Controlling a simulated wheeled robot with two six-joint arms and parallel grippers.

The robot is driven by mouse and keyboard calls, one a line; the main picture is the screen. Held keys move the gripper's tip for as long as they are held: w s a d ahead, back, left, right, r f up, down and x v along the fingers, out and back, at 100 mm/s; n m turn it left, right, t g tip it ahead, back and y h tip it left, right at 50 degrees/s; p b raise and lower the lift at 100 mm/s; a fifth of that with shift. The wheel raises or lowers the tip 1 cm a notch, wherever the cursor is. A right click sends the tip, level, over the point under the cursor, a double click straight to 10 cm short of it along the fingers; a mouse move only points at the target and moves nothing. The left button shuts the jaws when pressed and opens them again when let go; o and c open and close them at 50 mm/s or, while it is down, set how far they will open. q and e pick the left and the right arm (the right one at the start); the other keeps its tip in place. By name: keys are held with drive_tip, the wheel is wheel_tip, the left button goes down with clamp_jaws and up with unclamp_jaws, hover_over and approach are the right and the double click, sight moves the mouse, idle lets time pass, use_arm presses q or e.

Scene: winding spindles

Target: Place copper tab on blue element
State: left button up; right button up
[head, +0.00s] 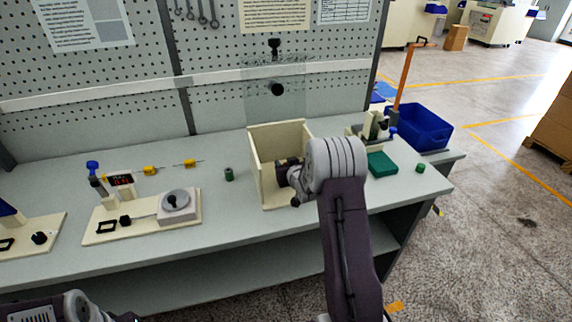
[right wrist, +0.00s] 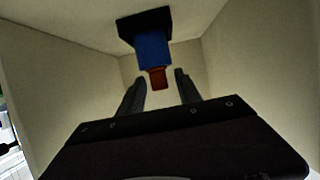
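In the right wrist view, a blue cylindrical element (right wrist: 154,49) extends from a black block (right wrist: 145,21). A small reddish copper tab (right wrist: 158,78) sits at the element's end nearest my gripper, apparently touching it. My right gripper (right wrist: 161,84) is open, with a finger on each side of the tab and a visible gap on both sides. In the head view my right gripper (head: 286,172) is inside the cream open box (head: 265,190), partly hidden by its wrist. The blue element and tab cannot be made out there. Only part of my left arm shows at bottom left; its gripper is out of view.
The box walls stand close around my right gripper. A green-black cylinder (head: 229,174) stands left of the box. A fixture board with a round dial (head: 175,203) lies further left. A green block (head: 381,164) and a blue bin (head: 420,127) are to the right.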

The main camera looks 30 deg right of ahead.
drive_tip(key=shift+r+p, duration=0.35)
drive_tip(key=shift+r, duration=0.05)
drive_tip(key=v, duration=1.2)
drive_tip(key=shift+f+b, duration=0.25)
drive_tip(key=shift+b, duration=0.15)
drive_tip(key=shift+s, duration=0.1)
drive_tip(key=s+a+f+g, duration=0.2)
drive_tip(key=a+f, duration=0.1)
drive_tip(key=s+a+f+g+y, duration=0.1)
drive_tip(key=a, duration=0.1)
drive_tip(key=shift+s+a+f+n, duration=0.1)
drive_tip(key=shift+s+f+n, duration=0.05)
drive_tip(key=shift+f+n, duration=0.15)
drive_tip(key=s+a+f+n+g+y, duration=0.1)
drive_tip(key=s+a+g, duration=0.3)
drive_tip(key=s, duration=0.5)
drive_tip(key=s+a+f+n+g+y, duration=0.1)
drive_tip(key=s+a+f+g, duration=0.3)
drive_tip(key=s+a, duration=0.4)
drive_tip(key=shift+s+f+g, duration=0.15)
drive_tip(key=shift+s+g, duration=0.25)
drive_tip(key=shift+s, duration=0.4)
